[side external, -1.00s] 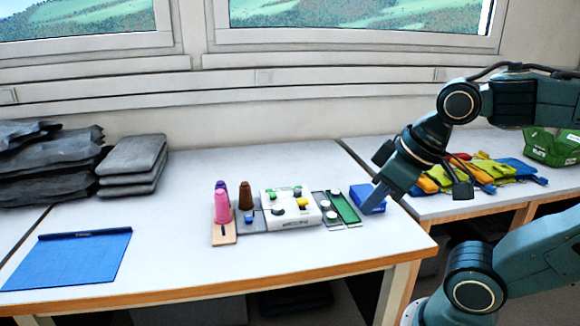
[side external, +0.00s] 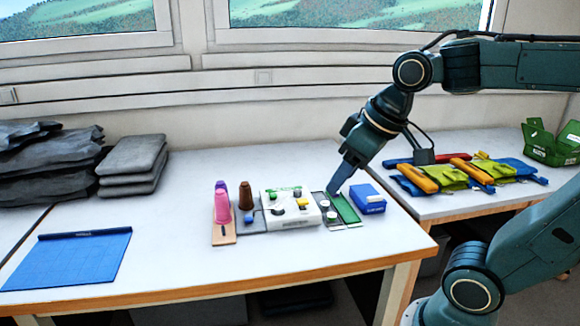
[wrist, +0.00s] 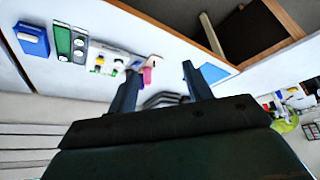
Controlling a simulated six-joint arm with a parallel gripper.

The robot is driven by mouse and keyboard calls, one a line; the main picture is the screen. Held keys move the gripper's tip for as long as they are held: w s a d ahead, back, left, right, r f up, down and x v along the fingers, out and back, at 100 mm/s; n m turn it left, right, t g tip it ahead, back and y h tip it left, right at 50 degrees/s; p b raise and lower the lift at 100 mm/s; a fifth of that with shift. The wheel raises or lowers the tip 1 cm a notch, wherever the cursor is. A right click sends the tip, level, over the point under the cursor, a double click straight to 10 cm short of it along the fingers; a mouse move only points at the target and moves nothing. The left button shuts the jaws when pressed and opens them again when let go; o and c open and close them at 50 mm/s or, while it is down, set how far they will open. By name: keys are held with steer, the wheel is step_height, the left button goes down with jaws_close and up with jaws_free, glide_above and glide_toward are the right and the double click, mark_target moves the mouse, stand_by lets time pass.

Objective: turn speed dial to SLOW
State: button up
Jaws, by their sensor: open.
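A white control box (side external: 290,208) stands on the table in the side view, with green, yellow and black knobs on top. Its labels are too small to read, so I cannot tell which knob is the speed dial. A grey panel with round white knobs (side external: 327,207) lies at its right, beside a green panel (side external: 346,207). My gripper (side external: 333,192) is open and empty, pointing down over these panels; its height above them is hard to tell. In the wrist view, my gripper (wrist: 160,70) has its fingers apart, and the white box (wrist: 105,62) is left of them.
A blue box (side external: 368,199) stands right of the green panel. Pink and brown cones (side external: 245,196) stand left of the control box. A blue mat (side external: 70,258) lies at the left and grey folded bags (side external: 133,165) at the back. Colourful tools lie on the right table.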

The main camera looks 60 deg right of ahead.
steer(key=w+d+r, duration=0.1)
steer(key=w+d, duration=0.5)
steer(key=w, duration=0.6)
steer(key=g, duration=0.1)
glide_above(298, 191)
steer(key=s, duration=0.6)
step_height(298, 191, down, 19)
steer(key=shift+w+d+f, duration=0.1)
steer(key=shift+w+f, duration=0.1)
steer(key=shift+w, duration=0.05)
steer(key=shift+x, duration=6.8)
steer(key=c, duration=1)
